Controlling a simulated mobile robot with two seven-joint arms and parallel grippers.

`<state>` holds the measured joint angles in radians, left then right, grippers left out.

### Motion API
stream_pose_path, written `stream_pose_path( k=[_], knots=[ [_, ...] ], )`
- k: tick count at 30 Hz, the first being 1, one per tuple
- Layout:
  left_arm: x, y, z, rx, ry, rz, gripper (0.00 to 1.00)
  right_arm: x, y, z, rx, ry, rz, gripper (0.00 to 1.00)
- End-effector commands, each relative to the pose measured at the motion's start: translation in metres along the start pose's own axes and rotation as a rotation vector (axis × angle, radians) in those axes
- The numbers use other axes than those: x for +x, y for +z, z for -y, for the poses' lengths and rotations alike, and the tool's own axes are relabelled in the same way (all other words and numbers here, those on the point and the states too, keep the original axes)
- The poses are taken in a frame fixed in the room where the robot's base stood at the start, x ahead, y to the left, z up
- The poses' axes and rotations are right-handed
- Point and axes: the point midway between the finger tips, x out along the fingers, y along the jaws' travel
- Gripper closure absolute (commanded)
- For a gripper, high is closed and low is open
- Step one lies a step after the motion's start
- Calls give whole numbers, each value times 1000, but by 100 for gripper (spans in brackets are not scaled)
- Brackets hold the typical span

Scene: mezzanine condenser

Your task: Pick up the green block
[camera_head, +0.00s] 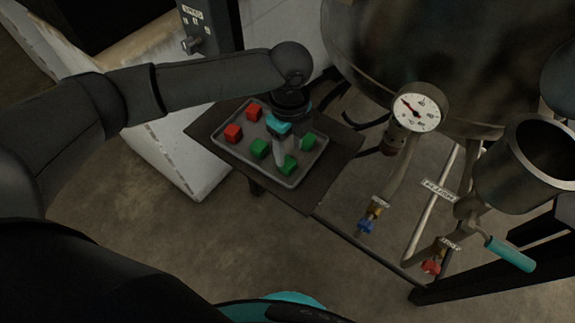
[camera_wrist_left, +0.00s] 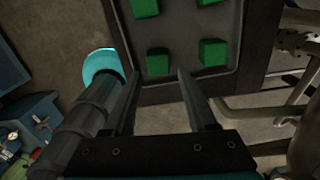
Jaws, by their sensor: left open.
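Several green blocks lie on a grey tray (camera_head: 247,160). One green block (camera_head: 289,165) is at the tray's near edge, by the fingertips of my left gripper (camera_head: 283,158). Others are a green block to the left (camera_head: 259,148) and one to the right (camera_head: 308,140). In the left wrist view, my left gripper (camera_wrist_left: 159,74) is open and empty, pointing at the tray. A green block (camera_wrist_left: 158,62) shows just beyond the gap between its fingers, and another (camera_wrist_left: 213,52) is to its right. I cannot tell whether a finger touches a block. My right gripper is not in view.
Two red blocks (camera_head: 233,132) (camera_head: 254,112) share the tray, which rests on a dark table (camera_head: 340,160). A large metal vessel with a gauge (camera_head: 415,111) stands to the right, with pipes and a blue valve (camera_head: 366,226). Open floor lies in front of the table.

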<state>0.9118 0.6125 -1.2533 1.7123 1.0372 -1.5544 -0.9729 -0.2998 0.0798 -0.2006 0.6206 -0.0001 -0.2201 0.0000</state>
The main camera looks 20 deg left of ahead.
Motion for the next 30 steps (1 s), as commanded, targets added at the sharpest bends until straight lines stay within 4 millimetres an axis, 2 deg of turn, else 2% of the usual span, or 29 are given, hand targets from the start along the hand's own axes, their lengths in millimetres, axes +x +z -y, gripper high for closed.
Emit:
stream_pose_path(
  k=[5,13,21,30],
  knots=[
    [12,-1,-2,0,3,0,43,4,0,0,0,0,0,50],
    [51,-3,-3,0,2,1,43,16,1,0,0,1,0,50],
    [53,-3,-3,0,0,0,44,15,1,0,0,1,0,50],
    [53,-3,-3,0,0,1,77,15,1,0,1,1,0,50]
  ],
)
